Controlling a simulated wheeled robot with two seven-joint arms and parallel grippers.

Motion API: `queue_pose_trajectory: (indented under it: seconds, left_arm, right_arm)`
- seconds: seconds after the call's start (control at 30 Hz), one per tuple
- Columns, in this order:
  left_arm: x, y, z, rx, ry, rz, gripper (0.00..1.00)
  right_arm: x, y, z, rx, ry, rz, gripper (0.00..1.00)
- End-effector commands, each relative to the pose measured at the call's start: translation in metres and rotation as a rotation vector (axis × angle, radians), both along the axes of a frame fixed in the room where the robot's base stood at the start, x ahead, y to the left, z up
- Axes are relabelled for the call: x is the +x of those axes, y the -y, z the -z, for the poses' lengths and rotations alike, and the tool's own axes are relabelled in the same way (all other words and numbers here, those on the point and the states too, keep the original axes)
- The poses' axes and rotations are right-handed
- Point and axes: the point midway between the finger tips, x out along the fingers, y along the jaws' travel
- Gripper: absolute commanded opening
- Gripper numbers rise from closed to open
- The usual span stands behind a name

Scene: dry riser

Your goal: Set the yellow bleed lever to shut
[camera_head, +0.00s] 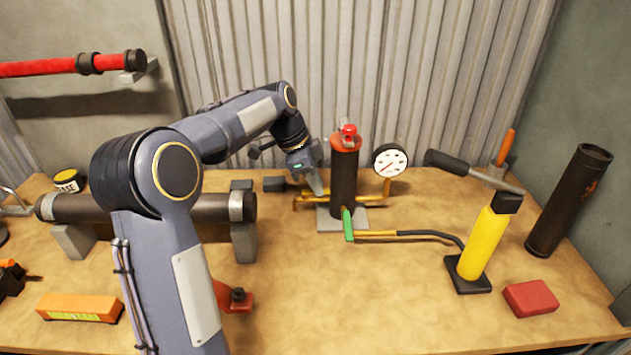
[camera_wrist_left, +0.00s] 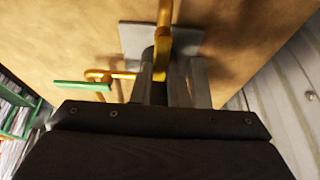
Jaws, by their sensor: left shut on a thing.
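The riser (camera_head: 344,180) stands upright on a grey base plate (camera_head: 328,222); it is dark with a red top. My left gripper (camera_head: 316,187) is at its left side, close to the brass pipework, pointing down. In the left wrist view my gripper (camera_wrist_left: 170,82) is shut on the yellow bleed lever (camera_wrist_left: 163,42), which shows between and beyond the fingers. The fingers hide part of the lever, and its exact angle is hard to tell. A green lever (camera_head: 347,223) sits at the riser's front; it also shows in the wrist view (camera_wrist_left: 84,87). My right gripper is not in view.
A white-faced gauge (camera_head: 390,160) stands right of the riser. A yellow cylinder (camera_head: 482,244), a red block (camera_head: 531,298), a hammer (camera_head: 470,170) and a black tube (camera_head: 568,200) are further right. A horizontal pipe (camera_head: 90,207) lies behind my left arm.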

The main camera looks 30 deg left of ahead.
Motion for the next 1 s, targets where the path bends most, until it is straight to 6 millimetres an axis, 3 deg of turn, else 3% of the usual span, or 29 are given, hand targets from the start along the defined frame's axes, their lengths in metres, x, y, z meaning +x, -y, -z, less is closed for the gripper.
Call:
queue_pose_trajectory:
  seconds: [0.27, 1.0]
  left_arm:
    - [-0.002, 0.001, -0.002, -0.001, -0.002, 0.099, 0.00]
    - [-0.014, 0.003, -0.002, -0.002, -0.001, 0.665, 0.00]
  right_arm:
    - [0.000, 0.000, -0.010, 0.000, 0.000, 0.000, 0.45]
    - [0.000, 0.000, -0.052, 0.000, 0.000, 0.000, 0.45]
